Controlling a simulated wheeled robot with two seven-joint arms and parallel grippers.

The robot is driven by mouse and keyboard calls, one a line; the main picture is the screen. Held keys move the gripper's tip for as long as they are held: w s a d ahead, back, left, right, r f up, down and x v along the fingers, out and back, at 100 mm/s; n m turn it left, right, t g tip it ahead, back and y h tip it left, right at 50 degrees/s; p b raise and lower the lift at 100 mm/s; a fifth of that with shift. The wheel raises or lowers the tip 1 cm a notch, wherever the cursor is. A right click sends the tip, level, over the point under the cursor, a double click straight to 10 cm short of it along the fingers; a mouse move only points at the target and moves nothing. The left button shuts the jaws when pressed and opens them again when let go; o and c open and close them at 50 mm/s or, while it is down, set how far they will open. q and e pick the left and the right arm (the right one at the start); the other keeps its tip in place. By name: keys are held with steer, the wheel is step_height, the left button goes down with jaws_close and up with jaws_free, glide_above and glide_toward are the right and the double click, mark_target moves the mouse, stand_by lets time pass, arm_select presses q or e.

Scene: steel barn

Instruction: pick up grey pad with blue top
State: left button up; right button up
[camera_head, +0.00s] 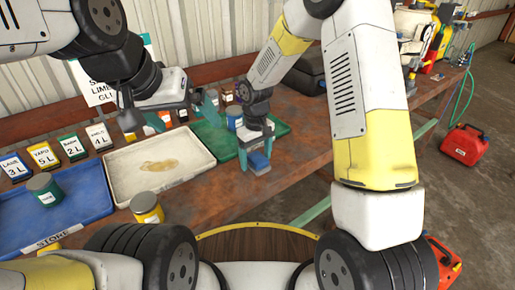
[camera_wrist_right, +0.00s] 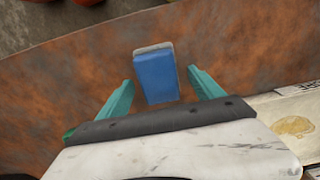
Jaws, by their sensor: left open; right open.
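The grey pad with a blue top (camera_head: 259,162) lies on the rusty brown bench, near its front edge. It also shows in the right wrist view (camera_wrist_right: 155,75), its blue top facing the camera and a grey rim at its far end. My right gripper (camera_head: 257,160) is above the pad with its fingers open. In the right wrist view the teal fingertips (camera_wrist_right: 160,86) stand apart on either side of the pad, with gaps on both sides. My left gripper (camera_head: 165,115) is open and empty, above the back of the cream tray.
The cream tray (camera_head: 118,193) with a brown stain lies left of the pad, and a green tray (camera_head: 220,147) lies behind it. A blue tray (camera_head: 95,208) is further left. A yellow tin (camera_head: 147,208) stands near the front. Bare bench lies right of the pad.

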mark_target(256, 157)
steer(key=shift+f, duration=0.1)
steer(key=shift+c, duration=0.3)
steer(key=c, duration=1.4)
steer(key=shift+r, duration=0.45)
steer(key=r, duration=0.3)
steer(key=shift+s, duration=0.35)
steer(key=s+d+r, duration=0.1)
steer(key=s, duration=1.4)
steer(key=shift+s+d, duration=0.15)
steer(key=shift+d, duration=0.1)
